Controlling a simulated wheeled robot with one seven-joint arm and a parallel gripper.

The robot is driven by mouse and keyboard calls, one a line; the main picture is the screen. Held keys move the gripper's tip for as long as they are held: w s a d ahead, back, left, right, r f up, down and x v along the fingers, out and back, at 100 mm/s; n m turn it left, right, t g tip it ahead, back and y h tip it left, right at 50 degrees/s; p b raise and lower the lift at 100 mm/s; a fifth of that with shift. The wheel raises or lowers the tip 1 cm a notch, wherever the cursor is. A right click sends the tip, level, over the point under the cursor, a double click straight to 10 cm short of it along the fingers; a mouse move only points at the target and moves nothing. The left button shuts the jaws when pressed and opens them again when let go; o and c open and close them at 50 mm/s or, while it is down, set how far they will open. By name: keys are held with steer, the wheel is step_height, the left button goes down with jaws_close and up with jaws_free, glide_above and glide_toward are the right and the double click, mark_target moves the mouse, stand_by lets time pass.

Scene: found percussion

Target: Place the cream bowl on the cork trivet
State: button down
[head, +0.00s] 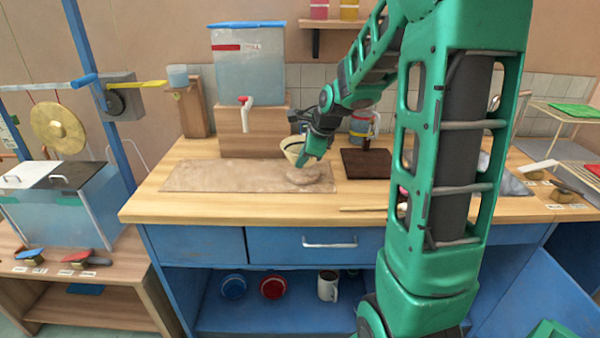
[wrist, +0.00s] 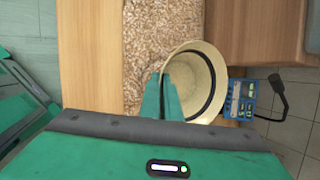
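The cream bowl (head: 292,146), with a dark band inside its rim, is near the back edge of the long mat in the head view. It shows large in the wrist view (wrist: 200,72). My gripper (head: 305,159) is at the bowl's near right rim. In the wrist view its fingers (wrist: 168,98) look closed with the rim between them. I cannot tell whether the bowl touches the surface below. A round tan patch, apparently the cork trivet (head: 300,180), lies on the mat just in front of the bowl. My gripper partly covers it, and I cannot make it out in the wrist view.
The speckled tan mat (head: 215,177) is clear to the left. A wooden box (head: 248,133) carrying a clear tank with a tap stands behind it. A blue device (wrist: 240,101) is beside the bowl. A dark board (head: 367,163) lies to the right.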

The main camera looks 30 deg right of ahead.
steer(key=shift+d+f, duration=0.2)
steer(key=shift+d, duration=0.05)
steer(key=shift+f, duration=1.95)
steer(key=c, duration=2)
jaws_free()
steer(key=shift+r, duration=0.1)
steer(key=v, duration=1.1)
steer(key=s+a+f+n+g, duration=0.1)
steer(key=s+n+g, duration=0.1)
steer(key=s+n, duration=0.4)
steer(key=s+a+f+n+g, duration=0.2)
steer(key=s+n, duration=0.4)
steer(key=s, duration=0.7)
steer(key=s+a+f+n+g, duration=0.1)
steer(key=s+a+n+g, duration=0.1)
steer(key=s+n, duration=0.5)
steer(key=shift+s+a+f+g, duration=0.1)
steer(key=shift+s+g, duration=0.05)
steer(key=shift+s, duration=0.55)
steer(key=shift+s+a+f+g, duration=0.1)
steer(key=shift+s+a+g, duration=0.05)
steer(key=shift+s, duration=0.6)
